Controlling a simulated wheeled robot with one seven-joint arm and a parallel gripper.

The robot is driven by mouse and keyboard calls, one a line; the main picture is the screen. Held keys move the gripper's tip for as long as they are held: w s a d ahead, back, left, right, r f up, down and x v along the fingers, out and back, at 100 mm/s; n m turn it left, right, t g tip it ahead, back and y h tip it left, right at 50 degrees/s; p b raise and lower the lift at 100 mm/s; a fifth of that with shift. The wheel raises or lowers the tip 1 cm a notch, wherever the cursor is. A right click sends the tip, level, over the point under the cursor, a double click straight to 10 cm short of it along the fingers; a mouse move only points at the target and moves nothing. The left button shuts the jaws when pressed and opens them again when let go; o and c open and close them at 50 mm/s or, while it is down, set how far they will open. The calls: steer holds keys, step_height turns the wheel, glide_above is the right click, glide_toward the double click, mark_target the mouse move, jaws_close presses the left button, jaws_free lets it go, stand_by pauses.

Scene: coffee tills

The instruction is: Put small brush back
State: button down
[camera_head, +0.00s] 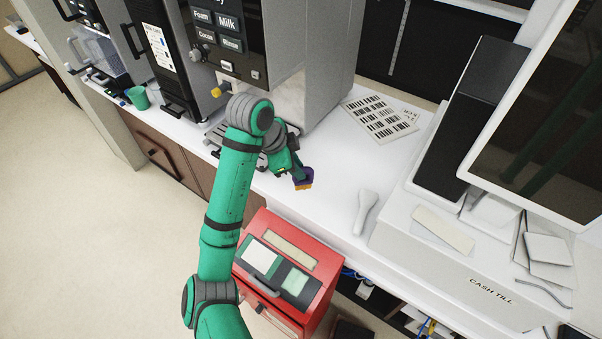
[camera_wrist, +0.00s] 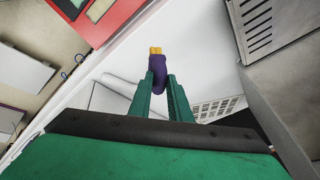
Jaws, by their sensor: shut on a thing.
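The small brush (camera_head: 303,178) has a purple body and orange-yellow bristles. My gripper (camera_head: 296,172) is shut on it and holds it over the white counter, between the coffee machine and the red box. In the wrist view the brush (camera_wrist: 156,74) sits between the two green fingertips of my gripper (camera_wrist: 158,80), with its bristles pointing away from the gripper. Part of its body is hidden by the fingers. I cannot tell how high it is above the counter.
The coffee machine (camera_head: 330,60) with its drip tray stands behind my gripper. A red box (camera_head: 300,250) stands in front of the counter. Barcode sheets (camera_head: 380,116), a white handheld scanner (camera_head: 365,210) and the cash till (camera_head: 450,265) are to the right. Counter (camera_head: 335,180) around the brush is clear.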

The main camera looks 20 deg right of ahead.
steer(key=shift+w+d+f, duration=0.4)
steer(key=shift+w+f, duration=0.45)
steer(key=shift+f, duration=0.7)
steer(key=shift+w+d+f, duration=0.45)
steer(key=shift+w+f, duration=0.45)
steer(key=shift+f, duration=0.7)
steer(key=shift+w+d+f, duration=0.4)
steer(key=shift+w+f, duration=0.45)
steer(key=shift+f, duration=0.7)
steer(key=c, duration=1.6)
jaws_free()
steer(key=shift+f, duration=0.1)
steer(key=shift+c, duration=0.2)
steer(key=v, duration=1.2)
steer(key=shift+d, duration=0.1)
